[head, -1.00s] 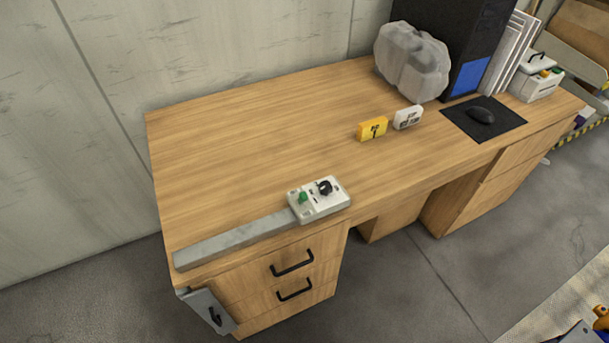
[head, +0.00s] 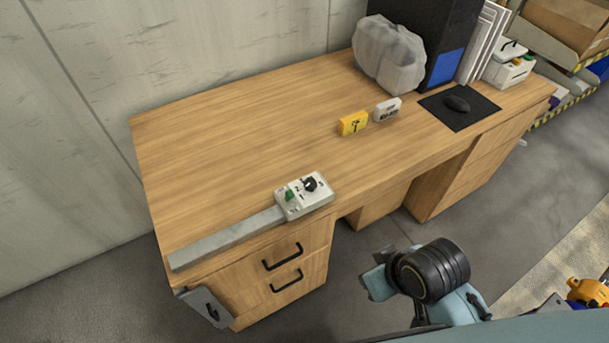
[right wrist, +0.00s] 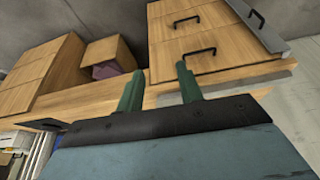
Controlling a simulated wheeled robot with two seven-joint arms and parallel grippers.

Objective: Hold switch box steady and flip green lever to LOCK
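The switch box (head: 305,197) is a small off-white box on the front edge of the wooden desk, at the end of a flat grey bar (head: 227,238). It carries a green lever (head: 289,195) and a black knob (head: 310,184); the lever's lettering is too small to read. My right arm is at the lower right of the head view, in front of the desk and apart from the box. In the right wrist view, the green fingers of my right gripper (right wrist: 160,88) are spread and empty. I cannot make out the box there. My left gripper is not in view.
On the desk (head: 220,150) are a yellow marker block (head: 353,123), a white block (head: 387,109), a mouse (head: 457,104) on a black mat, and a wrapped lump (head: 389,56). Drawers with black handles lie below the box.

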